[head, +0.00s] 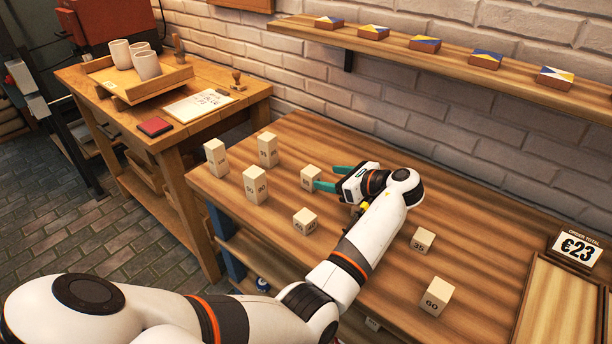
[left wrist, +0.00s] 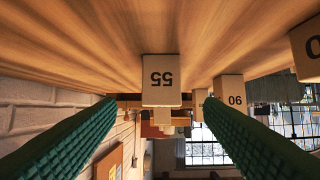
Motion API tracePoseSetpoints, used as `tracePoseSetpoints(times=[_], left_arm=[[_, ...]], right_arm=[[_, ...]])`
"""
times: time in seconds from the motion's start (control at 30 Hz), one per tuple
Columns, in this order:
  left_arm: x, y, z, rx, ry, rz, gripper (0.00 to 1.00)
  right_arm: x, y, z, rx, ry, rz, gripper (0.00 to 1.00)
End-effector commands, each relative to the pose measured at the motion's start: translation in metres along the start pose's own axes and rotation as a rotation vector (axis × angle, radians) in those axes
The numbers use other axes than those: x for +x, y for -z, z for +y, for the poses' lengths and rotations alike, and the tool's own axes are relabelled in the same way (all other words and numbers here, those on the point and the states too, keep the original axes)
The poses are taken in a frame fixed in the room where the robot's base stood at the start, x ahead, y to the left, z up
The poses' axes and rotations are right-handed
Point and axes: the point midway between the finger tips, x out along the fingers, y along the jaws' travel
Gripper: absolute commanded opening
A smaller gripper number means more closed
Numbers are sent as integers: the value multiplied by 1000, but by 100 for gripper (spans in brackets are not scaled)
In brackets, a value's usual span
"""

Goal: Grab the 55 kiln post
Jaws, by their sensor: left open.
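The 55 kiln post (head: 309,178) is a small pale block standing on the wooden table (head: 480,235). The fingers appear apart from the post. My right gripper is not in view.
Several other numbered posts stand around: one marked 60 (head: 436,297), one marked 35 (head: 422,240), a front one (head: 305,221), and taller ones at left (head: 256,185). A brick wall and shelf (head: 440,62) are behind.

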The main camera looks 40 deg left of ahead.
Motion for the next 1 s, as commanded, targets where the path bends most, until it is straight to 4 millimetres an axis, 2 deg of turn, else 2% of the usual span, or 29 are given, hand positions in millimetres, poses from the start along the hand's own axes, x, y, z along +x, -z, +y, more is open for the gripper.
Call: tracePoseSetpoints(times=[0.1,0.27,0.47,0.7,0.8,0.97,1.0], left_arm=[[22,0,-1,1,2,0,62],[38,0,0,0,0,1,62],[51,1,-1,0,2,0,62],[86,1,-2,0,1,0,62],[93,2,-2,0,0,-1,62],[93,2,-2,-1,-1,-1,62],[93,2,-2,-1,-1,-1,59]], right_arm=[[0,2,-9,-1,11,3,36],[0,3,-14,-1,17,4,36],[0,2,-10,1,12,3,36],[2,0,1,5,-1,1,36],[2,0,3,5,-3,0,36],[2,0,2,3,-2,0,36],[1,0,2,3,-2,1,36]])
